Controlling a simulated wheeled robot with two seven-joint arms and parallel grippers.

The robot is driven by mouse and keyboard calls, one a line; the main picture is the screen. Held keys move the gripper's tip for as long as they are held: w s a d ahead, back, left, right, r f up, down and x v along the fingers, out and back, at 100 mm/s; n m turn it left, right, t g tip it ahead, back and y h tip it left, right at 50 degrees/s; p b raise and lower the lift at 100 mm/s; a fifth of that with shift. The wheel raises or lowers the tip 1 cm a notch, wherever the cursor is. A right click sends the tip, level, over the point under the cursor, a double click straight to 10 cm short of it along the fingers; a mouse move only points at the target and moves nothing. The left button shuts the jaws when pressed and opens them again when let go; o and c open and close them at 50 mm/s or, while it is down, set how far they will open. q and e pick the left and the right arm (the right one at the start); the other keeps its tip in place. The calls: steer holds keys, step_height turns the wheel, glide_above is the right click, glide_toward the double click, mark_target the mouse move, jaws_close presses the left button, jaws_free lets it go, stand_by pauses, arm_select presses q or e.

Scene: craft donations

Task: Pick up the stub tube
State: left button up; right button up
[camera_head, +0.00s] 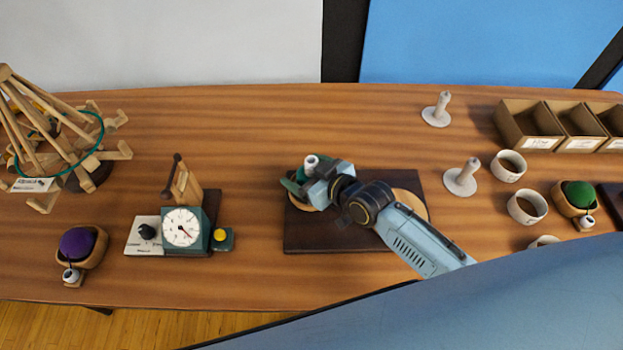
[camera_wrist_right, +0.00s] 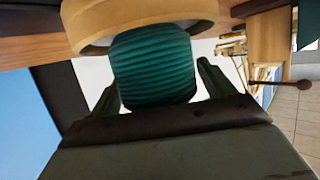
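A teal ribbed, yarn-wound tube (camera_wrist_right: 153,68) stands between my right fingers in the right wrist view, against a round wooden disc (camera_wrist_right: 140,22). I take it to be the stub tube. In the head view its pale, hollow end (camera_head: 311,162) shows at my right gripper (camera_head: 308,180), over the left part of a dark brown board (camera_head: 340,238). The right fingers, dark green in the wrist view (camera_wrist_right: 160,90), flank the winding; a narrow gap shows on the right side, so they look open. Contact on the left is unclear. My left gripper is not in view.
A green dial scale (camera_head: 182,228) and a purple ball in a wooden holder (camera_head: 78,244) are left of the board. A wooden yarn frame (camera_head: 60,130) stands far left. Pale pegs (camera_head: 462,178), white rings (camera_head: 527,206) and cardboard bins (camera_head: 530,125) are right. The table's back middle is clear.

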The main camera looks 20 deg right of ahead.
steer(key=c, duration=0.9)
